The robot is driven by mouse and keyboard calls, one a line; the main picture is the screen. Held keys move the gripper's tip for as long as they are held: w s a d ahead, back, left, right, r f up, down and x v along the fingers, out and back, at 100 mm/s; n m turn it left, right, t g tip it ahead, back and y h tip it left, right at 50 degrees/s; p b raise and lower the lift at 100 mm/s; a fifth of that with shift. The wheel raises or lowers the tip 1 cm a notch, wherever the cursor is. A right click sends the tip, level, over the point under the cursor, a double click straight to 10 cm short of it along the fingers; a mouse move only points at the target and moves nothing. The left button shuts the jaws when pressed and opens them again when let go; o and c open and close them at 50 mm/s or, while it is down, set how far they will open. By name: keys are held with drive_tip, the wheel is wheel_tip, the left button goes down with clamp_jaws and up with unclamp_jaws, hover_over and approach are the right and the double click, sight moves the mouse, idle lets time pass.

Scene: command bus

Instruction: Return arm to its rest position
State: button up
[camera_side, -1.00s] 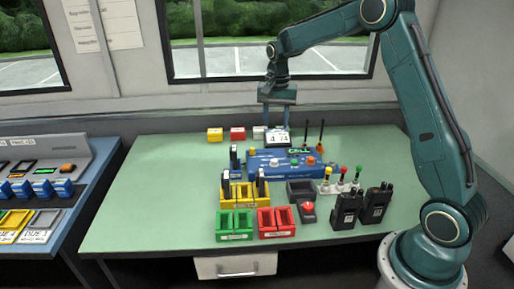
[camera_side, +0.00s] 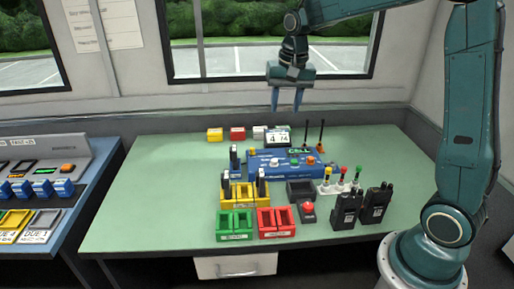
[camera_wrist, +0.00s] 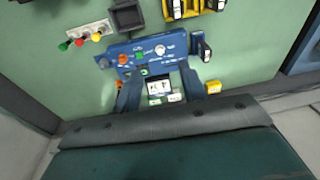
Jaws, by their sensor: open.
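My gripper (camera_side: 287,100) hangs in the air above the back of the green table (camera_side: 150,185), its two blue fingers pointing down and apart with nothing between them. In the wrist view the open fingers (camera_wrist: 158,92) frame a small white display (camera_wrist: 160,87) on the table far below. That display also stands behind the blue console (camera_side: 285,162) in the side view (camera_side: 277,137). My arm reaches up from its base at the right.
Yellow (camera_side: 240,192), green (camera_side: 234,224) and red (camera_side: 276,222) holders stand toward the front. Two black radios (camera_side: 346,210) and two thin antennas (camera_side: 321,135) stand at the right. A second blue desk (camera_side: 75,205) is at the left. The table's left part is clear.

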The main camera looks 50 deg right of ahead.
drive_tip(key=s+a+r+n+t, duration=0.1)
drive_tip(key=s+a+n, duration=0.3)
drive_tip(key=s, duration=0.8)
drive_tip(key=s+a+r+n+t, duration=0.2)
drive_tip(key=s+a+n+t, duration=0.1)
drive_tip(key=s, duration=0.9)
drive_tip(key=shift+a+r+n, duration=0.15)
drive_tip(key=shift+a+n, duration=0.75)
drive_tip(key=shift+a, duration=0.1)
